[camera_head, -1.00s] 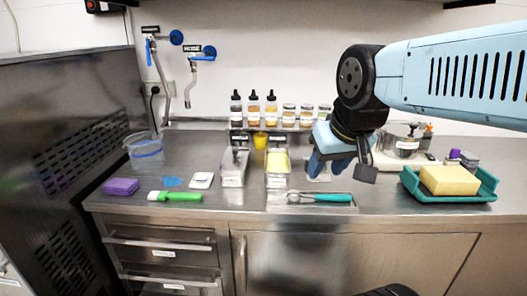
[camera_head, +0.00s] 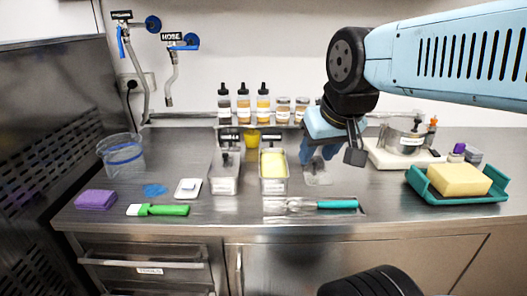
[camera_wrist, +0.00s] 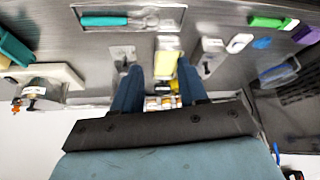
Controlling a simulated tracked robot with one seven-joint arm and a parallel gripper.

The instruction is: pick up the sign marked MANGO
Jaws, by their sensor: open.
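Two small black signs stand behind the metal pans in the head view, a left one (camera_head: 228,137) and a right one (camera_head: 271,140). Their lettering is too small to read, so I cannot tell which is marked MANGO. My gripper (camera_head: 318,158) is open and empty above the counter, to the right of the signs. In the wrist view, its two blue fingers (camera_wrist: 160,78) point toward the counter with the yellow-filled pan between and beyond them.
Bottles and jars (camera_head: 242,104) stand on a ledge behind. A scoop (camera_head: 337,204) lies on a front tray. A teal tray (camera_head: 491,193) with a yellow block is at right. A green-handled tool (camera_head: 160,210) and a clear tub (camera_head: 123,172) are at left.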

